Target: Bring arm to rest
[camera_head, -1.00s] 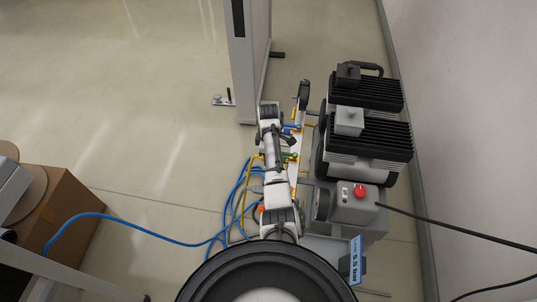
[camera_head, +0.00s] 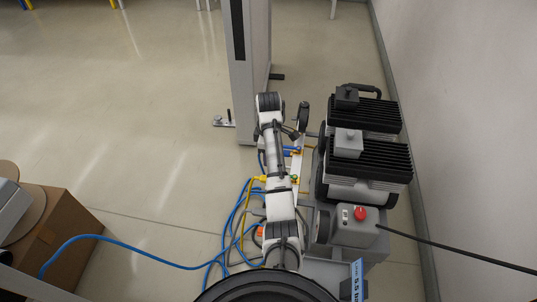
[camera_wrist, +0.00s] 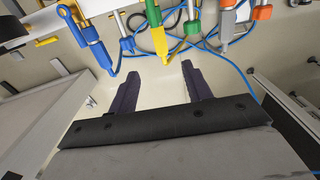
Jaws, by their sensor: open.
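My arm (camera_head: 276,165) reaches forward from my base in the head view, beside the machine. My gripper's end is not clear in that view. In the wrist view my gripper (camera_wrist: 160,69) has its two dark fingers spread apart, with bare floor and blue hose between and beyond them. Nothing is held. Past the fingertips hang hose fittings: a blue one (camera_wrist: 95,45), a yellow one (camera_wrist: 159,40), a green one (camera_wrist: 191,28) and an orange one (camera_wrist: 262,13). The fingers look apart from them.
A compressor with black finned motors (camera_head: 360,150) and a red knob (camera_head: 360,214) stands close on the right, near the wall (camera_head: 450,110). A grey post (camera_head: 243,90) stands ahead. Blue hose (camera_head: 130,243) crosses the floor towards a cardboard box (camera_head: 65,215). Left floor is open.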

